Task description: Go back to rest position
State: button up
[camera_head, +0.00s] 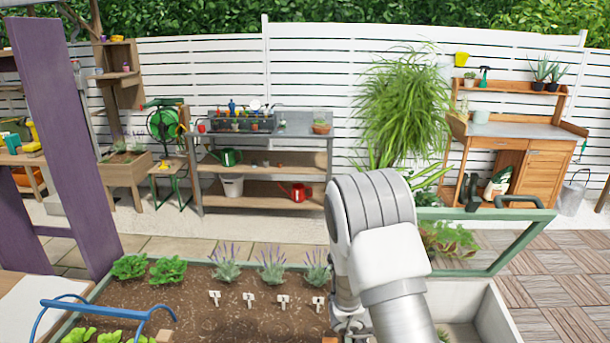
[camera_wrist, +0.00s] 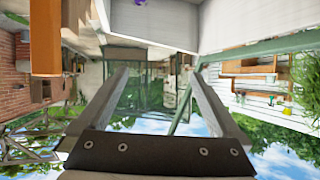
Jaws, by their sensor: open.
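My gripper (camera_wrist: 159,76) shows in the wrist view with its two fingers spread wide apart and nothing between them. The wrist picture appears upside down, with sky at the bottom. In the head view my white and grey arm reaches over the right end of the planting bed (camera_head: 190,310). The gripper itself is mostly hidden there behind the arm, near the bottom edge.
The bed holds lavender plants (camera_head: 271,266), leafy greens (camera_head: 168,270) and several white markers (camera_head: 248,299). A green-framed lid (camera_head: 490,262) stands open right of my arm. A purple post (camera_head: 70,150) rises at left. Paving lies clear at right (camera_head: 560,270).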

jog(key=w+a+r+n+t+y+b, duration=0.4)
jog(key=w+a+t+y+b, duration=0.2)
jog(key=w+a+y, duration=0.15)
jog(key=s+a+r+n+y+b, duration=0.6)
jog(key=s+a+r+n+b, duration=0.15)
jog(key=a, duration=0.25)
jog(key=s+d+f+n+g+h+b, duration=0.1)
jog(key=s+d+f+n+g+b, duration=0.2)
jog(key=s, duration=0.8)
jog(key=s+d+f+n+b, duration=0.2)
jog(key=s+f+b, duration=0.2)
jog(key=s, duration=0.8)
notch_tip(320, 180, up, 19)
jog(key=p, duration=1.8)
jog(key=shift+w+a, duration=0.25)
jog(key=shift+w, duration=0.05)
